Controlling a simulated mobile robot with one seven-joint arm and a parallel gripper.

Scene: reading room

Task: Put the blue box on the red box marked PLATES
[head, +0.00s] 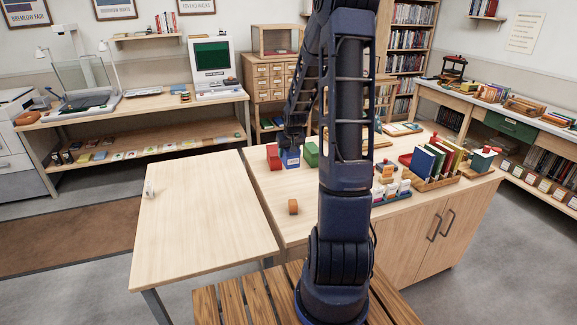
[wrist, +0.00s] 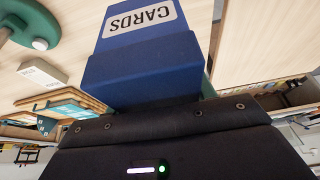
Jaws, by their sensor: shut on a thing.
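The blue box (head: 290,159) is between the red box and the green box on the wooden cabinet top in the head view. The wrist view shows the blue box (wrist: 145,62) up close, with a white label reading CARDS. My gripper (head: 292,142) is above the blue box and shut on it. I cannot tell whether the box touches the cabinet top. The red box (head: 273,157) stands just left of the blue box; its marking is too small to read. The red box is not clearly seen in the wrist view.
The green box (head: 311,154) is close on the right. Books in a wooden rack (head: 437,183) stand at right. The left table (head: 205,205) is mostly clear, with a small white object (head: 149,190).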

